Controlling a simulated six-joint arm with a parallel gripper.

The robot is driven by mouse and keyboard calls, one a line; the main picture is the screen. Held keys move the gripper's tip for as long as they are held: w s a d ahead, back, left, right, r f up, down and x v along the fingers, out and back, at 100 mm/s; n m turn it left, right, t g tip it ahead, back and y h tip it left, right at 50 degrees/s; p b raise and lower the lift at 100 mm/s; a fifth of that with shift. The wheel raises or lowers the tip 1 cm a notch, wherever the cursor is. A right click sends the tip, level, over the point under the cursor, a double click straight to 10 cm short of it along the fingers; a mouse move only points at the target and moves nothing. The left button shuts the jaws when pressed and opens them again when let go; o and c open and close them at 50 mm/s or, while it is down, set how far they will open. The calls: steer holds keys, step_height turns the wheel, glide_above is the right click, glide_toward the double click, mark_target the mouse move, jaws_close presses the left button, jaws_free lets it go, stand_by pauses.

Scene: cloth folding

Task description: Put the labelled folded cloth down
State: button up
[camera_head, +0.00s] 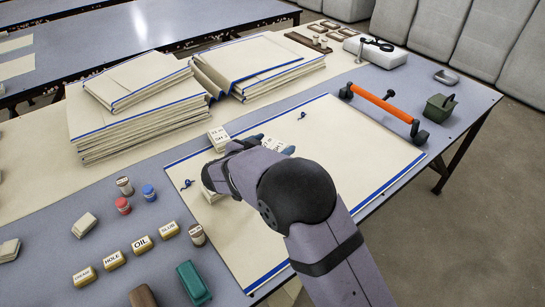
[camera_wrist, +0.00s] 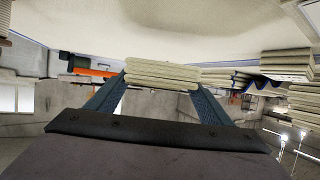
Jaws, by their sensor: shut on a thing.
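My gripper (camera_head: 272,145) is over the large cream cloth with a blue border (camera_head: 375,150). In the wrist view, its two blue-grey fingers (camera_wrist: 160,90) are shut on a small cream folded cloth (camera_wrist: 160,74) with several layers, gripped at its sides. In the head view, a bit of this cloth with dark lettering (camera_head: 274,143) shows between the fingers; my wrist hides the rest. I cannot tell whether it touches the surface below. Another labelled folded cloth (camera_head: 218,137) lies just left of my gripper. A pale piece (camera_head: 210,192) shows partly from behind my arm.
Large stacks of blue-edged cloth (camera_head: 140,125) stand at the back left. A long orange-handled bar (camera_head: 382,104) lies at the right, beside a green box (camera_head: 438,107). Small labelled blocks (camera_head: 141,245) and reels (camera_head: 149,192) lie at the front left. The large cloth's right part is clear.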

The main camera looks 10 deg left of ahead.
steer(key=shift+f+b, duration=0.3)
steer(key=shift+f, duration=1.7)
steer(key=o, duration=1)
steer(key=shift+f, duration=0.15)
steer(key=shift+o, duration=0.2)
steer(key=shift+s+a+r, duration=0.25)
steer(key=shift+s+r, duration=0.1)
steer(key=p+v, duration=0.1)
steer(key=v, duration=1)
